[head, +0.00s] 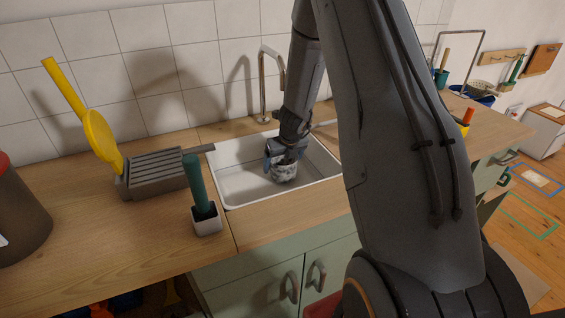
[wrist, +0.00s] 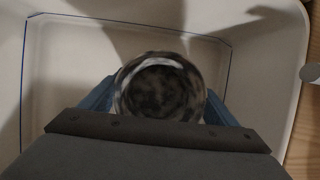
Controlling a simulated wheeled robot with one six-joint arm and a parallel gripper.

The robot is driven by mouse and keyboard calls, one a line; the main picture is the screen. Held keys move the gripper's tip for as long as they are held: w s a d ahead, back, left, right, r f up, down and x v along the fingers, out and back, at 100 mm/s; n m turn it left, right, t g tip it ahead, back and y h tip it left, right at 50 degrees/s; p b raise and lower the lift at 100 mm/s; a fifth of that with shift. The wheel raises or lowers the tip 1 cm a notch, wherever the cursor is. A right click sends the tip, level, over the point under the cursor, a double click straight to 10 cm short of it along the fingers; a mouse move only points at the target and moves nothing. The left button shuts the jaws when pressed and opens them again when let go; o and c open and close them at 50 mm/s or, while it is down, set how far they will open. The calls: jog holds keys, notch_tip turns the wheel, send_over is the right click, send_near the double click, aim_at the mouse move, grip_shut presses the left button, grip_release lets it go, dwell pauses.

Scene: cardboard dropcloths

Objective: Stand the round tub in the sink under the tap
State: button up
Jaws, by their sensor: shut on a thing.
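The round tub (head: 284,172) is speckled grey and white. It is in the sink (head: 236,190), held upright or nearly so. My gripper (head: 283,150) is shut on it from above. In the wrist view the tub (wrist: 160,88) shows its round open top between the blue jaws (wrist: 158,100). The tap (head: 264,85) is a tall metal spout at the back edge of the sink, behind my gripper. I cannot tell whether the tub's base touches the sink floor.
A grey slotted rack (head: 155,172) with a yellow paddle (head: 102,140) stands left of the sink. A green-handled brush in a white pot (head: 206,219) is by the sink's front left corner. A dark bin (head: 20,215) stands far left. The front counter is clear.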

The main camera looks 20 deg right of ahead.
aim_at(283, 166)
jog(key=shift+s+f+b, duration=0.1)
jog(key=shift+f+b, duration=0.25)
jog(key=shift+f, duration=0.25)
jog(key=shift+f, duration=0.1)
jog(key=o, duration=1.1)
jog(key=p+v, duration=0.3)
jog(key=v, duration=0.4)
jog(key=shift+s+r, duration=0.1)
jog(key=shift+r, duration=0.3)
